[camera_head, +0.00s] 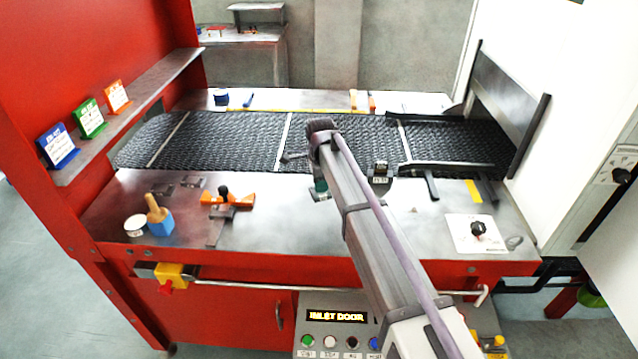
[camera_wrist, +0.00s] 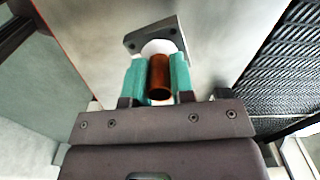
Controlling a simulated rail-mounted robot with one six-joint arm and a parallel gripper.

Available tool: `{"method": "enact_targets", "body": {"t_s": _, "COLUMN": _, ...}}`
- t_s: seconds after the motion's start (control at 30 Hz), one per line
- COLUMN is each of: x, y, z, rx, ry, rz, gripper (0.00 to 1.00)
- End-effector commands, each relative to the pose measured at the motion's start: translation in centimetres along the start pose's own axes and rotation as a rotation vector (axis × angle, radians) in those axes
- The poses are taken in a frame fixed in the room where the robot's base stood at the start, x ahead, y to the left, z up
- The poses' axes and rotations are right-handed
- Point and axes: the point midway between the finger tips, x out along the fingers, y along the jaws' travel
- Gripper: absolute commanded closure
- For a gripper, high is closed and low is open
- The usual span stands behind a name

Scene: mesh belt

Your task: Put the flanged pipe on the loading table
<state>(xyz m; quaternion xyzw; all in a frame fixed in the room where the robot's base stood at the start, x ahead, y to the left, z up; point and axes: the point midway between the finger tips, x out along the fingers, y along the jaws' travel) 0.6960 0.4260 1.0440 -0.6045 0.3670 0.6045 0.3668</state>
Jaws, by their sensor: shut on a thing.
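In the wrist view my gripper (camera_wrist: 158,75) has its teal fingers shut on the flanged pipe, a copper-brown tube (camera_wrist: 160,78) with a white ring and a dark grey flange plate (camera_wrist: 136,40) at its far end. In the head view my gripper (camera_head: 320,188) hangs at the end of my arm, over the rear middle of the loading table (camera_head: 285,225), near the belt's front edge. The table has a grey metal top and a red front. The pipe is mostly hidden in the head view. I cannot tell whether the flange touches the table.
The black mesh belt (camera_head: 230,140) runs behind the table and also shows in the wrist view (camera_wrist: 290,65). An orange clamp-like fixture (camera_head: 240,199), a blue block with a wooden handle (camera_head: 160,227) and a white tin (camera_head: 135,225) stand left. A knob plate (camera_head: 475,243) is right. The table's front middle looks clear.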

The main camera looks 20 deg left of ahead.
Motion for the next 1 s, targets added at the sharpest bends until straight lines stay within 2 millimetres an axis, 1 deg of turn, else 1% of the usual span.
{"method": "enact_targets", "body": {"t_s": 0.03, "x": 1.3, "y": 0.0, "z": 0.0, "rx": 0.0, "ry": 0.0, "rz": 0.0, "gripper": 1.0}}
{"method": "enact_targets", "body": {"t_s": 0.1, "x": 2.4, "y": 0.0, "z": 0.0, "rx": -0.001, "ry": 0.0, "rz": 0.0, "gripper": 1.0}}
{"method": "enact_targets", "body": {"t_s": 0.2, "x": 3.9, "y": 0.0, "z": 0.0, "rx": -0.001, "ry": 0.0, "rz": 0.0, "gripper": 1.0}}
{"method": "enact_targets", "body": {"t_s": 0.33, "x": 5.1, "y": 0.0, "z": 0.0, "rx": -0.001, "ry": 0.0, "rz": 0.0, "gripper": 1.0}}
{"method": "enact_targets", "body": {"t_s": 0.43, "x": 5.5, "y": 0.0, "z": 0.0, "rx": -0.001, "ry": 0.0, "rz": 0.0, "gripper": 1.0}}
{"method": "enact_targets", "body": {"t_s": 0.77, "x": 5.3, "y": 0.0, "z": 0.0, "rx": -0.002, "ry": 0.0, "rz": 0.0, "gripper": 1.0}}
{"method": "enact_targets", "body": {"t_s": 1.0, "x": 5.8, "y": 0.0, "z": 0.0, "rx": -0.002, "ry": 0.0, "rz": 0.0, "gripper": 1.0}}
